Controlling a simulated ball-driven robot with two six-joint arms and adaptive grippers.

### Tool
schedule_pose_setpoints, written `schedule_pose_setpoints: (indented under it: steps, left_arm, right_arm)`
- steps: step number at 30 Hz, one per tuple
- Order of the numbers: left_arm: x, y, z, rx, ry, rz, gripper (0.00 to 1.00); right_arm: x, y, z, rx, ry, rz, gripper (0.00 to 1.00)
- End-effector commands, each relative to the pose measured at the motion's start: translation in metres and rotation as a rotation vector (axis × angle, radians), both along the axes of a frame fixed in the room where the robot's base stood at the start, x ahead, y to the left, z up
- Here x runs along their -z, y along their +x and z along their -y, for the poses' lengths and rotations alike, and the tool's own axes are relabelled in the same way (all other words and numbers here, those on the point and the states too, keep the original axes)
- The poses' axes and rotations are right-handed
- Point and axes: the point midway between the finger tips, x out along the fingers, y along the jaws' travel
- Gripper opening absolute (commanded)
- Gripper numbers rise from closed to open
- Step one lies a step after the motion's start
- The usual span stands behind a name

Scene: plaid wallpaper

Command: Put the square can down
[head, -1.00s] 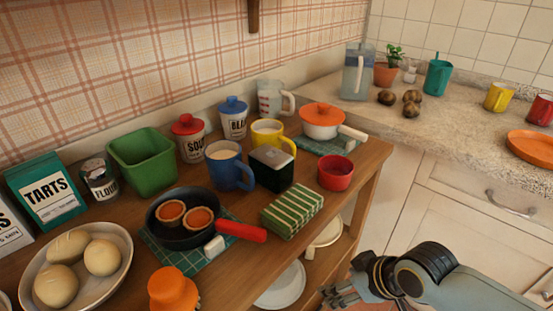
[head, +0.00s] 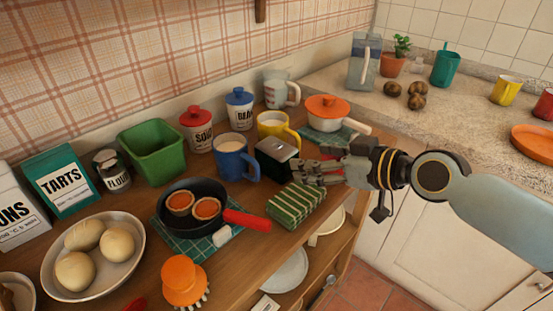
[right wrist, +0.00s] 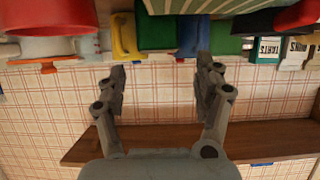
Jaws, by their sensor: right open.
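The square can (head: 266,165), dark with a silver top, stands on the wooden counter (head: 255,243) between the blue mug (head: 232,160) and my right gripper. My right gripper (head: 303,172) reaches in from the right, its fingers open beside the can and partly hiding its right side. In the right wrist view, which looks upside down, the dark green can (right wrist: 157,32) lies just beyond and between the two open fingertips (right wrist: 160,78). I cannot tell if a finger touches it. My left gripper is out of view.
A yellow mug (head: 272,127) stands behind the can. A striped green box (head: 296,204) lies in front, below my gripper. The red cup (right wrist: 45,18) shows at the wrist view's upper left. A pan (head: 180,222) with a red handle and an orange-lidded pot (head: 326,122) are nearby.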

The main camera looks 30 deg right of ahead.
Motion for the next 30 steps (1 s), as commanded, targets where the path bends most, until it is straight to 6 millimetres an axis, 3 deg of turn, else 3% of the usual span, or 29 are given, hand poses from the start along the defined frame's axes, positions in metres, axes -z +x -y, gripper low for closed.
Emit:
schedule_pose_setpoints:
  steps: [6, 14, 21, 30]
  left_arm:
    - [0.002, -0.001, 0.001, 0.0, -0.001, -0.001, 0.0]
    - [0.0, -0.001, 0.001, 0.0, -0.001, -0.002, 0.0]
    - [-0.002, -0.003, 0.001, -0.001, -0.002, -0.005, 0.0]
    - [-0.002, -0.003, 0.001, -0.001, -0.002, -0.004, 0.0]
  right_arm:
    - [0.013, 0.034, -0.01, 0.007, 0.007, 0.008, 0.69]
    - [0.022, 0.055, -0.017, 0.006, 0.005, 0.006, 0.69]
    - [0.036, 0.087, -0.027, 0.005, 0.006, 0.005, 0.69]
    - [0.039, 0.091, -0.029, 0.004, 0.003, 0.005, 0.69]
